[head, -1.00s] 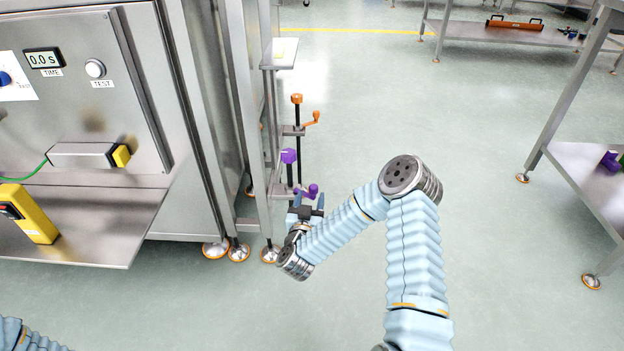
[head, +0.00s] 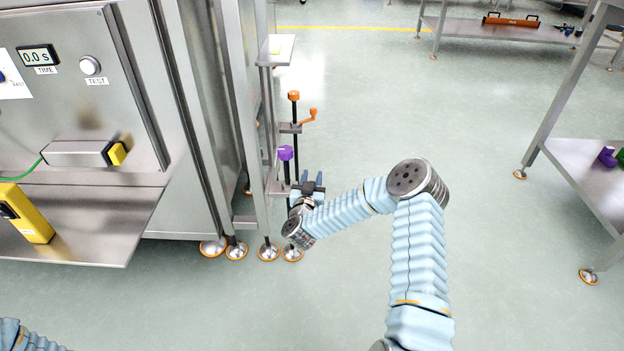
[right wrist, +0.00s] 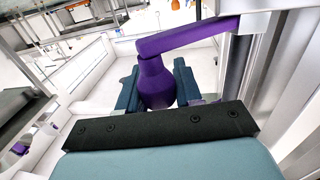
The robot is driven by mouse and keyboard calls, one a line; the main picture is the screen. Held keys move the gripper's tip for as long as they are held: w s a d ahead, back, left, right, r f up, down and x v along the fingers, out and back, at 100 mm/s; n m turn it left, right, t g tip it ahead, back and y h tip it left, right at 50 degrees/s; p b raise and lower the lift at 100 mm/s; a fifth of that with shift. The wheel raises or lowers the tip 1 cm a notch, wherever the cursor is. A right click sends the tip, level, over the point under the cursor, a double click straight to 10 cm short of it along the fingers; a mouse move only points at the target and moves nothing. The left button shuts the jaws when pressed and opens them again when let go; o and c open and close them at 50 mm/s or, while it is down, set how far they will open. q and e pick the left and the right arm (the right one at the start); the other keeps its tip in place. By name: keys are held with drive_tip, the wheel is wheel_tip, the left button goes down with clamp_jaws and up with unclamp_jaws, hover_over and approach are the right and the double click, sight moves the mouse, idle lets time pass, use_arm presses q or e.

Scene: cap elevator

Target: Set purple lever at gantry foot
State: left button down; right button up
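The purple lever (right wrist: 190,37) shows in the right wrist view as a flat arm with a round hanging knob (right wrist: 156,84). My right gripper (right wrist: 157,88) has its two teal fingers on either side of the knob, close against it. In the head view my right gripper (head: 309,180) is low beside the gantry foot, and the lever's knob is hidden there. A purple cap (head: 285,153) tops a dark post just left of and above the gripper. My left gripper is out of view; only a piece of that arm shows at the bottom left.
An orange-capped post (head: 293,97) with an orange crank (head: 308,116) stands just behind. The steel cabinet (head: 190,200) and gantry leg (head: 262,215) are close on the left. The floor to the right is open up to a steel shelf (head: 590,175).

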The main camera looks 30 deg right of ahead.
clamp_jaws()
